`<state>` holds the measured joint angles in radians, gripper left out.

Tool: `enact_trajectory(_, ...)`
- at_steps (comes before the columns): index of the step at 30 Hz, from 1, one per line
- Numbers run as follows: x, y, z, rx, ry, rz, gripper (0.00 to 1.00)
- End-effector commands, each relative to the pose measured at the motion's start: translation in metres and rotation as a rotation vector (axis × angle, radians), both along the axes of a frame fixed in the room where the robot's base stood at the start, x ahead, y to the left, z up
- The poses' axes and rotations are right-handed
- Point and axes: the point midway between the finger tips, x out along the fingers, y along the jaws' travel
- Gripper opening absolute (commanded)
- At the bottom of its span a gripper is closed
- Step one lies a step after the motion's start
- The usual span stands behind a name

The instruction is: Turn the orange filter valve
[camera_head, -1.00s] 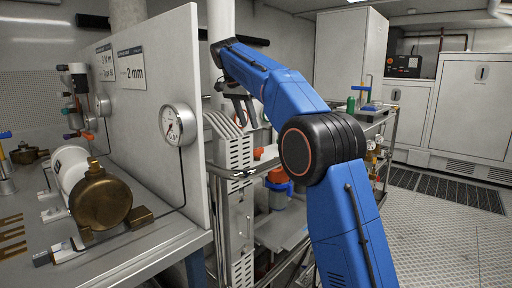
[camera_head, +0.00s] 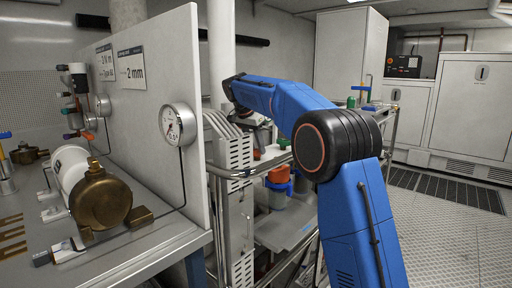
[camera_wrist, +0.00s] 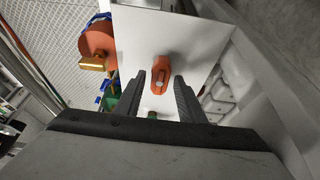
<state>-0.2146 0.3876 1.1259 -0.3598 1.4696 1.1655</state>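An orange elongated handle, which looks like the filter valve (camera_wrist: 160,66), shows on a pale flat panel (camera_wrist: 135,35) in the wrist view. It has a light round spot on its near part. My gripper (camera_wrist: 161,78) is open, with one dark finger to each side of the handle in the picture. The wrist view does not settle how far the fingertips are from the handle or whether they touch it. In the head view my blue arm reaches toward the rack behind the gauge panel, and my fingers are mostly hidden there.
A larger orange round part with a brass stub (camera_wrist: 94,62) is left in the wrist view. In the head view a white panel with a gauge (camera_head: 178,125) stands left of my arm. The floor at right (camera_head: 450,240) is clear.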

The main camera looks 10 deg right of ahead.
Motion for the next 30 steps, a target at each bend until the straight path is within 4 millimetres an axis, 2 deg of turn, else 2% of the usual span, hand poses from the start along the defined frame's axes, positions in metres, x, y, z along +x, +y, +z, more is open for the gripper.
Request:
enact_trajectory(4,0.0000,0.0001,0.0002,0.000,0.000,0.000,0.36)
enact_trajectory(5,0.0000,0.0000,0.0001,0.000,0.000,0.000,0.31)
enact_trajectory(9,-0.0001,0.0001,0.0003,0.000,0.000,0.000,0.00)
enact_trajectory(20,-0.0007,-0.0002,0.0006,0.000,0.000,0.035,0.00)
enact_trajectory(30,-0.0024,-0.0018,0.0007,0.000,0.000,0.252,0.00)
